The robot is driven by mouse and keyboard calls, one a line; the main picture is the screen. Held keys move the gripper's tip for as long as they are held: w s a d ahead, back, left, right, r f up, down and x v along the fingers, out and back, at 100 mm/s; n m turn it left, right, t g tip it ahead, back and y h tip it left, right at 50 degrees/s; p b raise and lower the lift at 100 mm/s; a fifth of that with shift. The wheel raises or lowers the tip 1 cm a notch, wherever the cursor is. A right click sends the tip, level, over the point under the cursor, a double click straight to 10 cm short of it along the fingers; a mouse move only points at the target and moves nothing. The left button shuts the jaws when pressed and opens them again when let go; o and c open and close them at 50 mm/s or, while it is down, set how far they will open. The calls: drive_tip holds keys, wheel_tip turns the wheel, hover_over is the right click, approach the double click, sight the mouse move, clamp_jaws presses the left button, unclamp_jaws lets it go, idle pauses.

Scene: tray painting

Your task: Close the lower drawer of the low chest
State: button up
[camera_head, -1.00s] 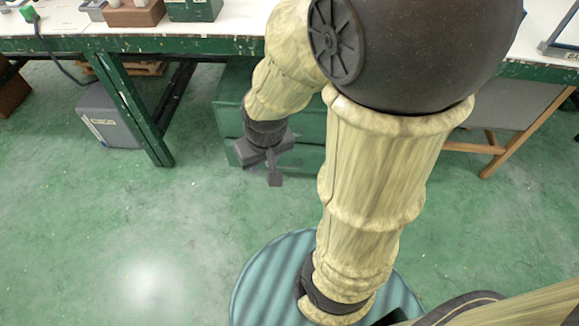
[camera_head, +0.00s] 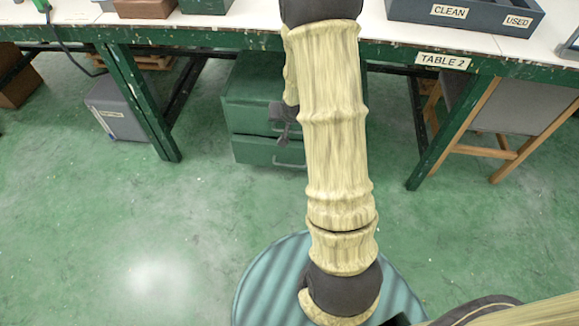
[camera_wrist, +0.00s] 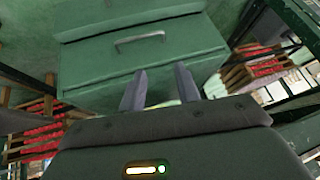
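The low green chest (camera_head: 250,85) stands under the table, partly hidden by my arm. Its upper drawer (camera_head: 246,117) looks shut. Its lower drawer (camera_head: 255,150) is below, with a handle near its right side; from this angle I cannot tell how far it stands out. My gripper (camera_head: 284,138) is in front of the chest, partly behind my arm. In the wrist view my gripper (camera_wrist: 160,70) has its two fingers apart with nothing held between them. They point at a green drawer front (camera_wrist: 95,66) with a metal handle (camera_wrist: 140,38); which drawer is unclear.
The table (camera_head: 200,40) has green legs on both sides of the chest. A grey box (camera_head: 115,108) stands on the floor at left, and a wooden-framed grey seat (camera_head: 515,105) at right. The green floor in front of the chest is clear.

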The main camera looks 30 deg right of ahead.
drive_tip(key=w+d+f+m+t, duration=0.1)
drive_tip(key=w+d+f+m, duration=0.1)
drive_tip(key=d+f, duration=0.3)
drive_tip(key=w+d+f+m+t, duration=0.1)
drive_tip(key=w+d+f, duration=0.1)
drive_tip(key=f, duration=0.5)
drive_tip(key=m+t+y+b, duration=0.2)
drive_tip(key=m+t+y, duration=0.1)
drive_tip(key=m+t, duration=0.15)
approach(289, 165)
drive_tip(key=d+r, duration=0.5)
drive_tip(key=r, duration=0.1)
drive_tip(key=s+a+f+m+t+y+b, duration=0.1)
drive_tip(key=s+a+f+m+t, duration=0.1)
drive_tip(key=s+f+m, duration=0.2)
drive_tip(key=s+f, duration=0.3)
drive_tip(key=shift+s+a+f+m+t, duration=0.3)
drive_tip(key=shift+f+m+t, duration=0.05)
drive_tip(key=shift+f, duration=0.05)
drive_tip(key=shift+w, duration=0.1)
drive_tip(key=b+x, duration=0.6)
drive_tip(key=x, duration=1.1)
drive_tip(key=shift+w+a+b, duration=0.15)
drive_tip(key=shift+a+b, duration=0.05)
drive_tip(key=shift+b, duration=0.2)
